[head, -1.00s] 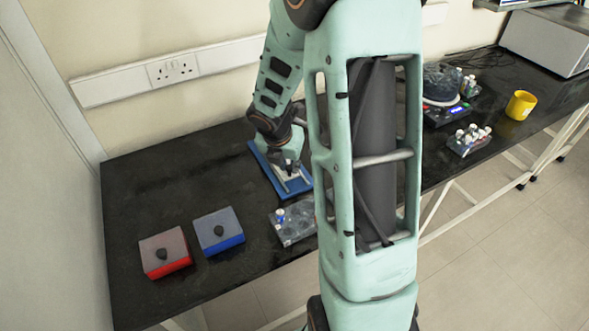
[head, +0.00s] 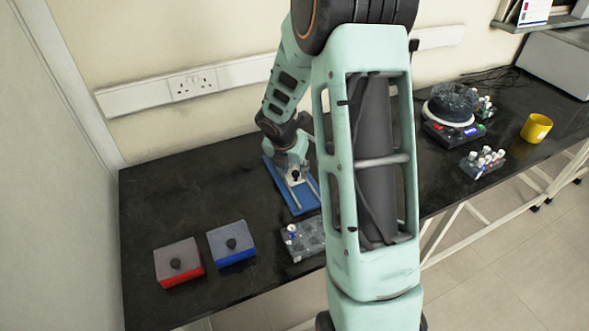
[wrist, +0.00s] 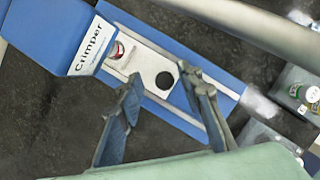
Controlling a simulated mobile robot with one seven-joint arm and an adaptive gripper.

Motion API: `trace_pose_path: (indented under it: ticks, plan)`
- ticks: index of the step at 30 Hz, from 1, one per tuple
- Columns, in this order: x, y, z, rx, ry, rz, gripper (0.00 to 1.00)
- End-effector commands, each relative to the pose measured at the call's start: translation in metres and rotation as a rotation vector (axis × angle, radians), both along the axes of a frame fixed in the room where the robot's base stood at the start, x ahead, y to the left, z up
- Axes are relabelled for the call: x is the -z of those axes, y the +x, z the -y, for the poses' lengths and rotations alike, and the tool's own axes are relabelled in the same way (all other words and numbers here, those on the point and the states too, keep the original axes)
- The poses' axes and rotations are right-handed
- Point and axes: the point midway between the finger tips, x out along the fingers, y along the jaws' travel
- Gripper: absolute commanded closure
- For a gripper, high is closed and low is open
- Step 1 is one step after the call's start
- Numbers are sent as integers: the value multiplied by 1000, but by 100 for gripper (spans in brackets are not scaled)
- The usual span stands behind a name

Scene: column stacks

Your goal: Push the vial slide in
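The crimper has a blue base (head: 298,203) and, in the wrist view, a blue head (wrist: 45,30) with a white "Crimper" label. Its pale slide (wrist: 146,68) runs between metal rails and carries a black knob (wrist: 165,80). The knob also shows in the head view (head: 296,176). A vial with a red and silver top (wrist: 115,49) sits at the slide's head end, close against the crimper head.
A clear rack (head: 305,243) with a small vial stands just in front of the crimper. A red-based box (head: 178,262) and a blue-based box (head: 231,244) stand front left. A stirrer (head: 452,130), another vial rack (head: 482,163) and a yellow mug (head: 536,128) are at right.

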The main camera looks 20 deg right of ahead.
Motion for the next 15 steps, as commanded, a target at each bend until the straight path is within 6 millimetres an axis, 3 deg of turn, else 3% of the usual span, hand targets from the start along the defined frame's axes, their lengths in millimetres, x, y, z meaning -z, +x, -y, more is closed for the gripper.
trace_pose_path:
  ticks: [8,15]
  plan:
    - [-6,-3,-1,1,0,-1,66]
    - [-43,-13,-11,3,-1,3,66]
